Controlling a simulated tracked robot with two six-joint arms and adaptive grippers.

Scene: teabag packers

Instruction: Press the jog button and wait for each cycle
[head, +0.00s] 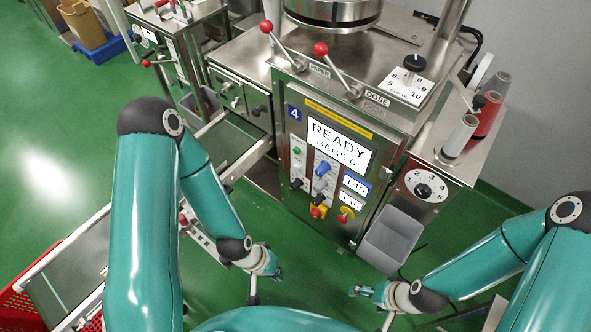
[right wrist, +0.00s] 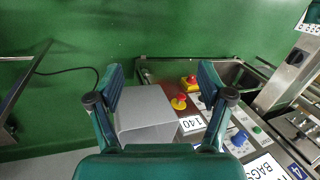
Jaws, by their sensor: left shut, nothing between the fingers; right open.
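The packing machine's control panel (head: 325,180) faces me in the head view. Its display (head: 338,145) reads READY, BAGS 0. Below the display are a green button (head: 297,151), a blue knob (head: 322,168), black knobs, a red-and-yellow button (head: 318,212) and a yellow control (head: 346,214). I cannot tell which one is the jog button. My left gripper (head: 277,275) is shut and empty, low in front of the panel and apart from it. My right gripper (head: 358,290) is open and empty, below the panel to the right. In the right wrist view its fingers (right wrist: 160,95) stand wide apart, nearer than the panel.
A grey bin (head: 391,240) hangs at the machine's lower right, below a dial (head: 426,187). Red-knobbed levers (head: 320,50) stand on top. A chute (head: 230,145) projects on the left. Thread spools (head: 487,115) stand at right. Green floor lies open at left.

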